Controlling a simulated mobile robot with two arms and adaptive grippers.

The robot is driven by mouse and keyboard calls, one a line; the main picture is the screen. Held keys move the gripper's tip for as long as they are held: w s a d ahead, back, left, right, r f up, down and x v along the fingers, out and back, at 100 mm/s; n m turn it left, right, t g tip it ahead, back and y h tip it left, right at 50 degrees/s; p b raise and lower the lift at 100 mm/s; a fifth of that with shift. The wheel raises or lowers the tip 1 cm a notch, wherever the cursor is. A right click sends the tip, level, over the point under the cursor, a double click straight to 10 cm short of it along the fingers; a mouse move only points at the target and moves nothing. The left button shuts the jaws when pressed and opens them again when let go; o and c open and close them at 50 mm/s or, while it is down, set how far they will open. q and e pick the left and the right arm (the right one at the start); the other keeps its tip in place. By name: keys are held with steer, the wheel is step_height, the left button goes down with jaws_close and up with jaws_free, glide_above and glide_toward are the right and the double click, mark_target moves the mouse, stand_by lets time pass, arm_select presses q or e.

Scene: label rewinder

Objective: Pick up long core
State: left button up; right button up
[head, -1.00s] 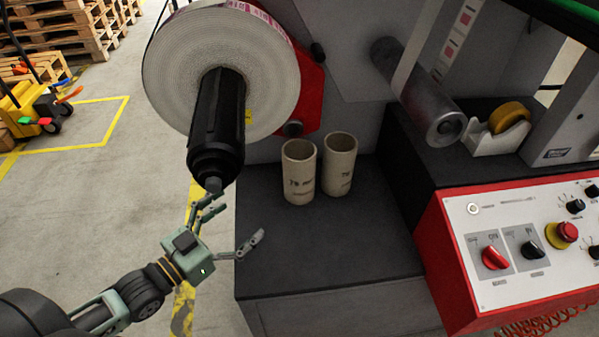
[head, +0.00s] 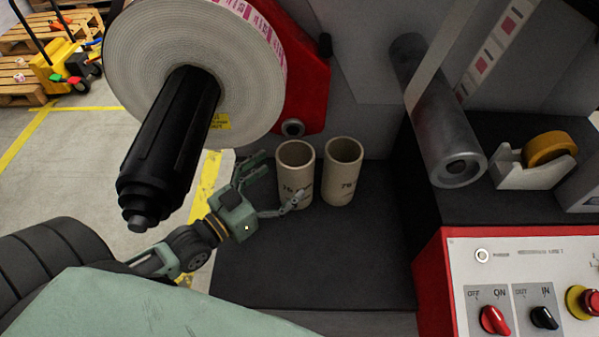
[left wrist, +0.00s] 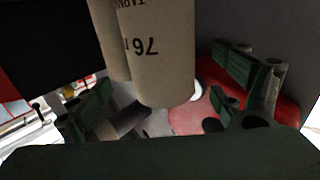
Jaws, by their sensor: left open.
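Two tan cardboard cores stand upright side by side on the dark machine shelf. The left core (head: 295,176) is marked "76" and the right core (head: 341,172) stands close beside it. They look about equally tall, so I cannot tell which is the long one. My left gripper (head: 276,180) is open, just left of the left core, with one finger behind and one in front of its near side. In the left wrist view the marked core (left wrist: 155,50) appears upside down between the spread fingers (left wrist: 165,95), with the other core partly hidden behind it. My right gripper is out of view.
A large label roll (head: 190,60) on a black spindle (head: 170,150) overhangs the shelf at the left. A metal roller (head: 440,130), a tape dispenser (head: 535,165) and a control panel (head: 520,270) are at the right. The shelf front (head: 330,260) is clear.

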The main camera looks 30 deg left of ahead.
mark_target(308, 157)
arm_select(q)
steer(key=x, duration=0.3)
steer(key=shift+a, duration=0.1)
steer(key=shift+x, duration=1.25)
steer(key=shift+f, duration=0.2)
steer(key=c, duration=1.3)
steer(key=shift+c, duration=0.5)
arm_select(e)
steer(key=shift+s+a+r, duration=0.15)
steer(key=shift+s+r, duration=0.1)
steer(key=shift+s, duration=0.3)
arm_select(q)
steer(key=shift+r, duration=0.1)
